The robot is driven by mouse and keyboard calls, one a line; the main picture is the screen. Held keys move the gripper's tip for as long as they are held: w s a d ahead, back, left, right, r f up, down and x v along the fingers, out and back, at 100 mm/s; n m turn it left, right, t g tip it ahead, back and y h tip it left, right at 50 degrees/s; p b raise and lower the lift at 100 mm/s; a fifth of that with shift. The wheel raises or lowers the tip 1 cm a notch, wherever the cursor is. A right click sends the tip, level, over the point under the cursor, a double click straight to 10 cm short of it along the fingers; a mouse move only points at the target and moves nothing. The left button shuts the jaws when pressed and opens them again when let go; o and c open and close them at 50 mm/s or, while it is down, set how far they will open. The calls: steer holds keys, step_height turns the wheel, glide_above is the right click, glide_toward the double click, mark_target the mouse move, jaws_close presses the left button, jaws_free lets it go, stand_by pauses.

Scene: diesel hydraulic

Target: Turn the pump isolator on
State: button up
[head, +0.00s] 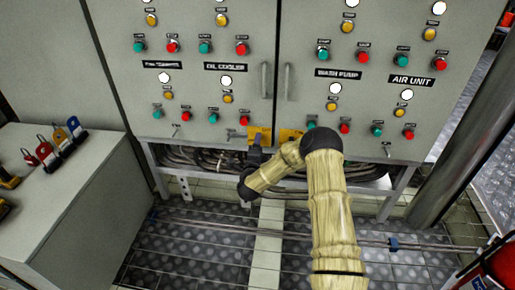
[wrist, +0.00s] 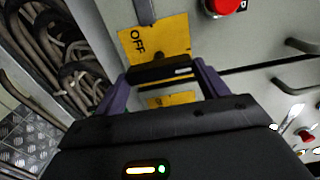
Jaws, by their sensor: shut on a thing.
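The pump isolator appears as a yellow plate (wrist: 158,40) marked OFF, low on the grey cabinet; the plate also shows in the head view (head: 265,131). A black bar-shaped handle (wrist: 165,71) with a small pale mark lies across the plate's lower edge in the wrist view. My gripper (wrist: 163,78) is at the plate with its two purple fingers at the ends of this handle, shut on it. In the head view my gripper (head: 255,150) covers part of the plate. Any ON mark is hidden or too small to read.
A second yellow plate (head: 289,135) sits just right of the door gap. A red button (wrist: 224,4) and a grey lever (head: 236,133) are close by. Cables (head: 205,158) run under the cabinet. A grey bench (head: 85,200) with padlocks stands left; a post (head: 455,110) stands right.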

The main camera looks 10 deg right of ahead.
steer(key=o, duration=1)
steer(key=shift+s, duration=0.1)
steer(key=p+v, duration=0.2)
steer(key=v, duration=1.5)
steer(key=shift+s+f, duration=0.1)
